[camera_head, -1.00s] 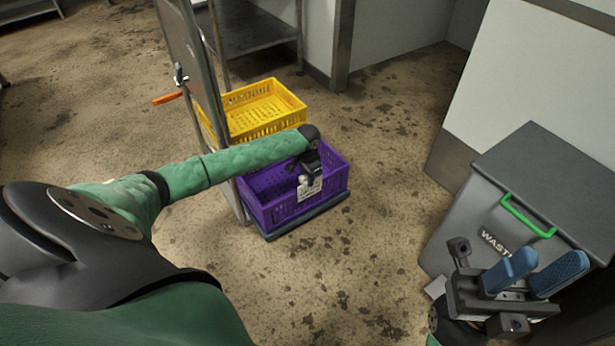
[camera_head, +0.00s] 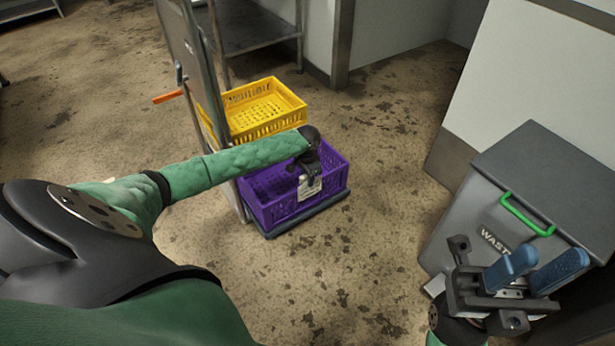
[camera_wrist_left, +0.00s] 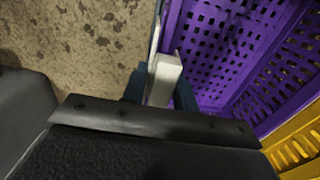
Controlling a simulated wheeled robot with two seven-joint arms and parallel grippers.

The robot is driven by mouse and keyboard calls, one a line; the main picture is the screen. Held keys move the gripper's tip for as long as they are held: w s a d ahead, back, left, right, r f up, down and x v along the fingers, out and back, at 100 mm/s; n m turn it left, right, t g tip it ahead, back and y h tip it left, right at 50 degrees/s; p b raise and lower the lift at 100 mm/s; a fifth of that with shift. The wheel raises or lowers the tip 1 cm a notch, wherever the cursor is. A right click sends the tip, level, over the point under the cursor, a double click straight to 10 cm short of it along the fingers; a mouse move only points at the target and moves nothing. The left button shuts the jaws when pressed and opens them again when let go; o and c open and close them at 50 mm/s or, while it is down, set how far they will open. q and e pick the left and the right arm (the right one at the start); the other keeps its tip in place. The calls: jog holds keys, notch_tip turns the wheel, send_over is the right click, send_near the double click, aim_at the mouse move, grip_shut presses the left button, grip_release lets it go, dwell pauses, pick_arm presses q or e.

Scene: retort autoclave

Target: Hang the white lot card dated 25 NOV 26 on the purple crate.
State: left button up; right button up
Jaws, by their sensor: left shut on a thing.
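The purple crate (camera_head: 275,205) sits low on a dark base beside the metal frame in the head view; its slotted wall also shows in the left wrist view (camera_wrist_left: 222,45). A white card (camera_head: 309,188) is at the crate's front wall, right of its middle. My left gripper (camera_head: 311,176) is shut on the card, seen edge-on in the left wrist view (camera_wrist_left: 163,80). The card's print is too small to read, and I cannot tell whether it bears on the crate's rim. My right gripper (camera_head: 512,275) is open and empty near the waste bin.
A yellow crate (camera_head: 268,127) stands just behind the purple crate. An upright metal frame (camera_head: 208,85) with an orange handle is at their left. A grey waste bin (camera_head: 540,175) with a green handle stands at right. The floor in front is clear.

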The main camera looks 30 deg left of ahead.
pick_arm(q)
jog(key=shift+f, duration=0.7)
jog(key=shift+f, duration=0.35)
dwell(0.5)
jog(key=o, duration=0.7)
